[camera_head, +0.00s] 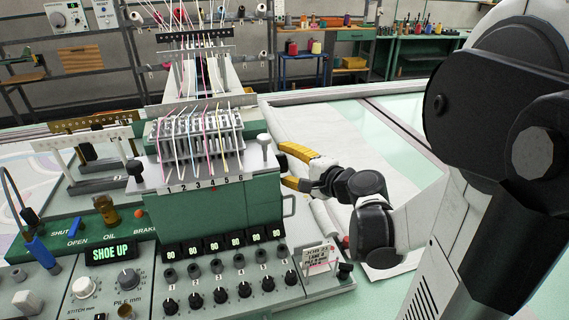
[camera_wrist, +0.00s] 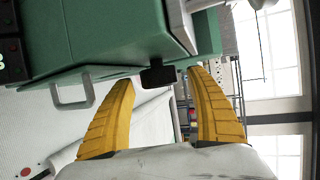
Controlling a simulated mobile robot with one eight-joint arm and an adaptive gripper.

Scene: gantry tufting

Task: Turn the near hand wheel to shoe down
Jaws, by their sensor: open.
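The green tufting head (camera_head: 262,205) stands in the middle of the head view. A lit display (camera_head: 110,252) on its panel reads SHOE UP. My gripper (camera_head: 284,165) is at the right side of the head with its yellow fingers apart. In the wrist view, my gripper (camera_wrist: 160,77) is open, with a dark block-like part (camera_wrist: 158,76) at the housing's edge between the fingertips. I cannot tell whether this part is the near hand wheel, or whether the fingers touch it. No hand wheel is clearly seen in the head view.
A silver handle (camera_head: 289,206) sticks out from the head's side, below my gripper; it also shows in the wrist view (camera_wrist: 72,95). White cloth (camera_head: 320,135) lies behind.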

